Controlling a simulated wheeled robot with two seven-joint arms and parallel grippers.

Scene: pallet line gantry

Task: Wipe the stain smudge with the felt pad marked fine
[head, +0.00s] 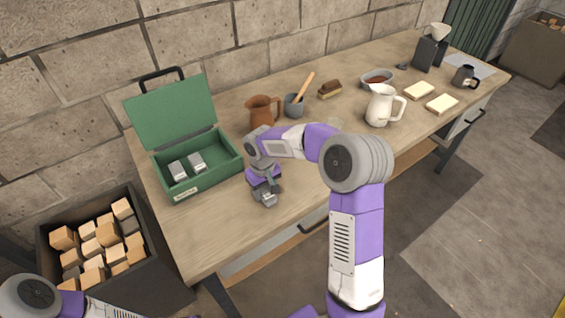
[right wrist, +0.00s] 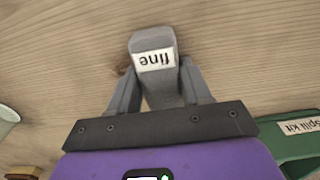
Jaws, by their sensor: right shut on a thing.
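The felt pad marked "fine" (right wrist: 158,65) is a grey block with a white label. It is clamped between the fingers of my right gripper (right wrist: 160,88). In the head view my right gripper (head: 265,188) points down over the table's near left part, with the grey pad (head: 267,200) at its tip. I cannot tell whether the pad touches the wood. A small brownish stain smudge (right wrist: 122,70) shows beside the pad in the right wrist view, partly hidden by the pad and a finger. The smudge cannot be made out in the head view. My left gripper is out of view.
The open green spill kit box (head: 218,164) with two grey blocks stands left of my right gripper. A white pitcher (head: 381,107) stands to the right. A wood-block bin (head: 155,262) is at lower left.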

